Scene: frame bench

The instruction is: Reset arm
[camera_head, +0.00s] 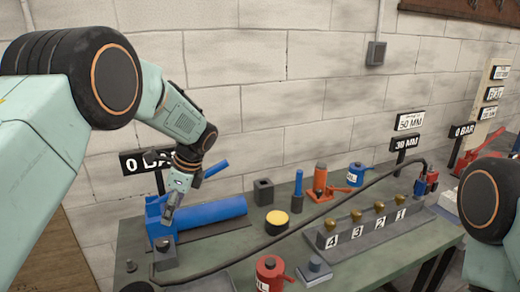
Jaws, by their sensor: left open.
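My left arm comes in from the left and bends down over the bench. My left gripper (170,212) is open and points down at the left end of the blue cylinder (218,210). It overlaps the blue block at that end, above a small dark grey block (165,250). I cannot tell whether its fingers touch either one. Nothing shows clearly between the fingers. Only a rounded link of my right arm shows at the right edge; the right gripper is out of view.
A green bench (370,272) carries a numbered rail (362,238) with brass knobs, an orange jack (320,184), a yellow-topped pot (277,221) and a red canister (270,272). A black hose (310,216) crosses the bench. A "0 BAR" sign (145,161) stands behind the gripper, near the wall.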

